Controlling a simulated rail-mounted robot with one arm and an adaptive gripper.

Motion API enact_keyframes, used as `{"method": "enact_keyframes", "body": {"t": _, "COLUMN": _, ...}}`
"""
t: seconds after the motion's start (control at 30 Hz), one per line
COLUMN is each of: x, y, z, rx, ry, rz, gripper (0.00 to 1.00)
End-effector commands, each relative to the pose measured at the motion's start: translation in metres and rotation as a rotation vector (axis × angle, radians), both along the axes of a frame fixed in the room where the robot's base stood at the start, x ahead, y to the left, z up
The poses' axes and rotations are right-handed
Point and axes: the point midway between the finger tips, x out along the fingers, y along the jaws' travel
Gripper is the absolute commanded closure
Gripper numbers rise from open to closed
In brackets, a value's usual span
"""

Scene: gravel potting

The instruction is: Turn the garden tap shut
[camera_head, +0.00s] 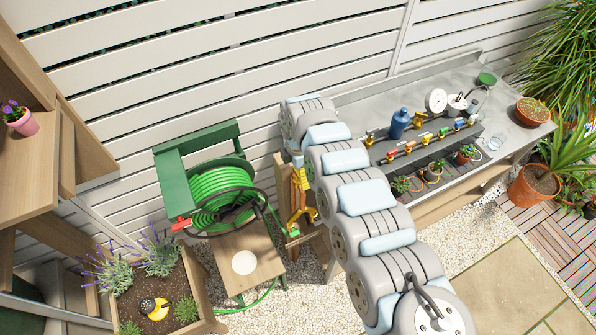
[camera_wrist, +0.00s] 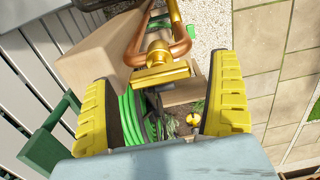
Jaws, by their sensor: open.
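The garden tap (camera_wrist: 157,54) is brass, with a flat bar-shaped handle (camera_wrist: 160,76) and copper pipe around it, in the upper middle of the wrist view. My gripper (camera_wrist: 164,82) is open, its two ridged yellow fingers standing on either side of the handle with a gap to each. No contact shows. The handle lies roughly across the space between the fingers, slightly tilted. In the head view my arm crosses the middle and hides part of the tap area; copper and yellow parts show beside a wooden post there, too small to tell apart.
A green hose reel (camera_head: 222,188) stands left of the tap area, with a wooden stool (camera_head: 250,270) before it. A planter (camera_head: 203,285) with lavender is at lower left. A bench (camera_head: 360,92) with pots, a blue bottle and a valve manifold stands right. Gravel lies below.

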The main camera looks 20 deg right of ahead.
Motion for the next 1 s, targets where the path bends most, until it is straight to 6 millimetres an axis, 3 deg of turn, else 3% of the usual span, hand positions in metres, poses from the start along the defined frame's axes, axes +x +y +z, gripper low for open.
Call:
{"method": "enact_keyframes", "body": {"t": 0.37, "x": 0.0001, "y": 0.0000, "z": -0.0052, "rx": -0.001, "ry": 0.000, "rz": 0.001, "gripper": 0.09}}
{"method": "enact_keyframes", "body": {"t": 0.6, "x": 0.0001, "y": 0.0000, "z": -0.0052, "rx": -0.001, "ry": 0.000, "rz": 0.001, "gripper": 0.73}}
{"method": "enact_keyframes", "body": {"t": 1.0, "x": -0.0003, "y": 0.0003, "z": -0.0039, "rx": -0.001, "ry": 0.001, "rz": -0.061, "gripper": 0.74}}
